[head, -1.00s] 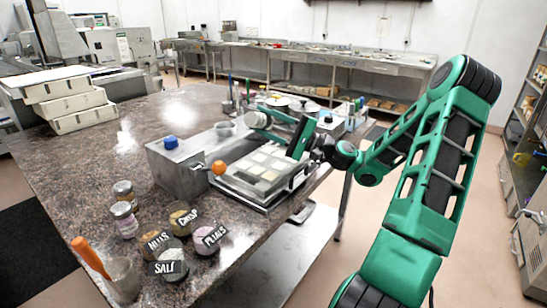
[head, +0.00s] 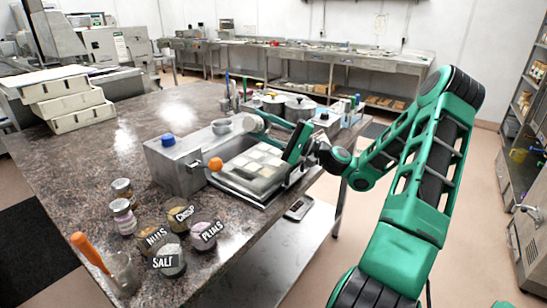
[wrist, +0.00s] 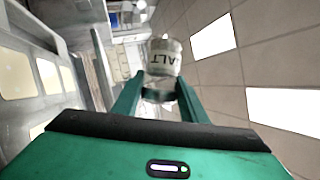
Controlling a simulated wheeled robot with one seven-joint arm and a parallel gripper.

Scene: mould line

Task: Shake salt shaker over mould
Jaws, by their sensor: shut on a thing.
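My gripper (head: 278,131) is shut on the salt shaker (wrist: 164,57), a pale container with dark letters reading "ALT" upside down in the wrist view. In the head view the shaker (head: 252,122) shows small and looks tilted, held above the back of the mould. The mould (head: 256,162) is a flat tray with several pale square cells, beside the steel machine. Part of the mould also shows at the left of the wrist view (wrist: 17,80). The shaker's top and any falling salt cannot be made out.
The steel machine (head: 176,178) with an orange knob (head: 215,164) stands left of the mould. Bowls labelled salt (head: 170,269), nuts, crisp and petals stand at the front, near two jars (head: 123,205). Pots (head: 299,107) stand behind my gripper.

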